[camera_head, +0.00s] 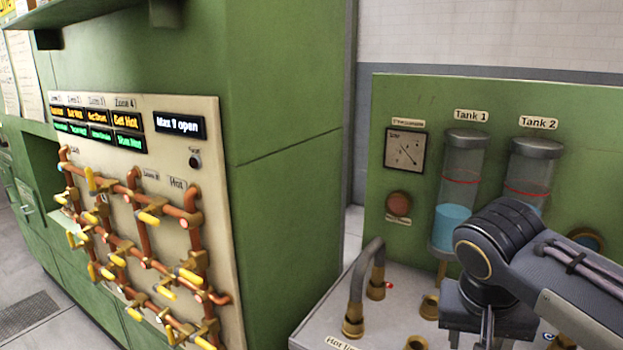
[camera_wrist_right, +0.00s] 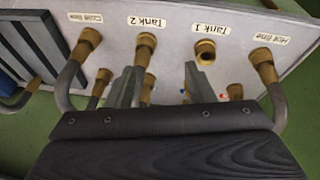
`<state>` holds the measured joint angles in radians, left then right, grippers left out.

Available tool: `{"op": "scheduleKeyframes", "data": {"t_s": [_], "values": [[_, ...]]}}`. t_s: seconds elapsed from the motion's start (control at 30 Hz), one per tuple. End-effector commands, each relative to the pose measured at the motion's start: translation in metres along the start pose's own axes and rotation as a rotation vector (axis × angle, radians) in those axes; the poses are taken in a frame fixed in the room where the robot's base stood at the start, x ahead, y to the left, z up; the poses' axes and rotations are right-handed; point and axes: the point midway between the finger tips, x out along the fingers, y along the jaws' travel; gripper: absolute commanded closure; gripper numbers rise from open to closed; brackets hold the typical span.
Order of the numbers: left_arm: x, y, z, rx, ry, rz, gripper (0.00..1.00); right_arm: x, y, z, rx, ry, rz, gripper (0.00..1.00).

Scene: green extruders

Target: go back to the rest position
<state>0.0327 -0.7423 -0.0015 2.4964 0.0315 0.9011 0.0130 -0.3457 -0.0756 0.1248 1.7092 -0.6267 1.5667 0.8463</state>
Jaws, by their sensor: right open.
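My right arm comes in from the right in the head view, in front of the tank panel. In the wrist view my right gripper (camera_wrist_right: 160,85) has its two grey fingers apart with nothing held between them. It is over the white bench top (camera_wrist_right: 230,12) with brass pipe fittings. The fitting labelled Tank 2 (camera_wrist_right: 146,42) and the one labelled Tank 1 (camera_wrist_right: 205,50) lie beyond the fingertips. In the head view the arm hides part of the bench and the lower part of Tank 2 (camera_head: 530,180). My left gripper is in neither view.
A bent grey pipe (camera_head: 362,270) stands on the bench by the Hot line label. Tank 1 (camera_head: 460,185) holds blue liquid. A green cabinet with a copper pipe panel (camera_head: 190,130) and yellow-handled valves stands at left. Floor shows at the lower left.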

Motion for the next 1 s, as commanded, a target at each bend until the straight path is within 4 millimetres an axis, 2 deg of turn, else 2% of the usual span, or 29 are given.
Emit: {"op": "scheduleKeyframes", "data": {"t_s": [0.27, 0.43, 0.6, 0.77, 1.0], "values": [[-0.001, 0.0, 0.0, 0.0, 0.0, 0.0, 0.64, 0.033, 0.019, 0.05, -0.101, -0.055, -0.179, 0.51], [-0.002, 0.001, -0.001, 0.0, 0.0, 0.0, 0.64, 0.059, 0.023, 0.098, -0.148, -0.045, -0.36, 0.51], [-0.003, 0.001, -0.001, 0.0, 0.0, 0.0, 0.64, 0.082, 0.014, 0.145, -0.149, 0.036, -0.541, 0.51], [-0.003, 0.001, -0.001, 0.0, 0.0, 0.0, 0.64, 0.092, 0.006, 0.162, -0.138, 0.098, -0.611, 0.51], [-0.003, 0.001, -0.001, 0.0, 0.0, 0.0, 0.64, 0.093, 0.005, 0.164, -0.14, 0.107, -0.619, 0.51]]}}
